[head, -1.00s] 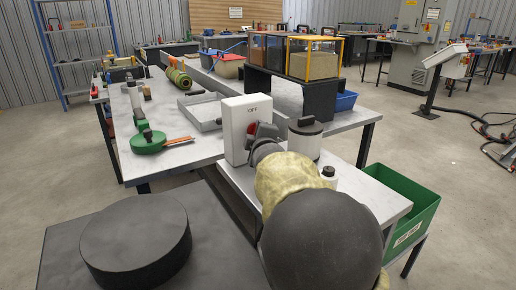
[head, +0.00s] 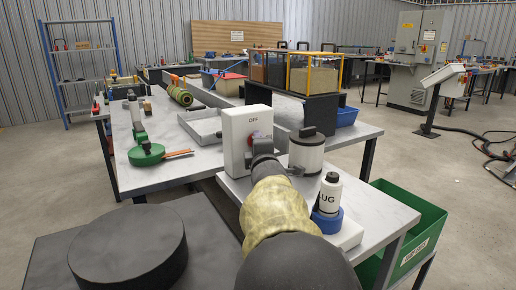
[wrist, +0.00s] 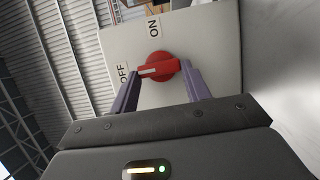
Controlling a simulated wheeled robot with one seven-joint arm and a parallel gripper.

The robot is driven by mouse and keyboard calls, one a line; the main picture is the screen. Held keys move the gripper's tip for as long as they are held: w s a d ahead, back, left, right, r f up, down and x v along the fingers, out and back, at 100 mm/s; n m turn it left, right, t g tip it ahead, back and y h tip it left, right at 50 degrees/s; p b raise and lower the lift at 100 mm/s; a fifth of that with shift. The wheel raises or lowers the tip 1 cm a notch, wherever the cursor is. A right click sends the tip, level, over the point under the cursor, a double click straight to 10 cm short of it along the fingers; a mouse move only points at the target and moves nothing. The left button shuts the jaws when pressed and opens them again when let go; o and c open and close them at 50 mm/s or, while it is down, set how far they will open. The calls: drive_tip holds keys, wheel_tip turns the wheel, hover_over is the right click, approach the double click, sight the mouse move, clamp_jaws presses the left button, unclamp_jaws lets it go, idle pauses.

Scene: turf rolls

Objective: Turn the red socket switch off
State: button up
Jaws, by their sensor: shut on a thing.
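The red socket switch is a red knob (wrist: 158,67) with a white pointer line, on the front of a pale grey box (head: 236,140). In the wrist view the pointer line lies toward the OFF label (wrist: 122,73), away from the ON label (wrist: 153,28). My gripper (wrist: 158,75) has one finger on each side of the knob and is shut on it. OFF is readable at the top of the box there.
A grey lidded canister (head: 306,155) stands just right of the box, and a white bottle in a blue ring (head: 328,197) stands nearer. A green bin (head: 412,225) is at the right. A green round tool (head: 146,154) lies on the left table.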

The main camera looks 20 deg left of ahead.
drive_tip(key=o, duration=1)
drive_tip(key=shift+f, duration=0.1)
drive_tip(key=shift+s, duration=0.1)
drive_tip(key=p+v, duration=0.1)
drive_tip(key=v, duration=0.6)
drive_tip(key=shift+s+d, duration=0.1)
drive_tip(key=shift+s, duration=0.05)
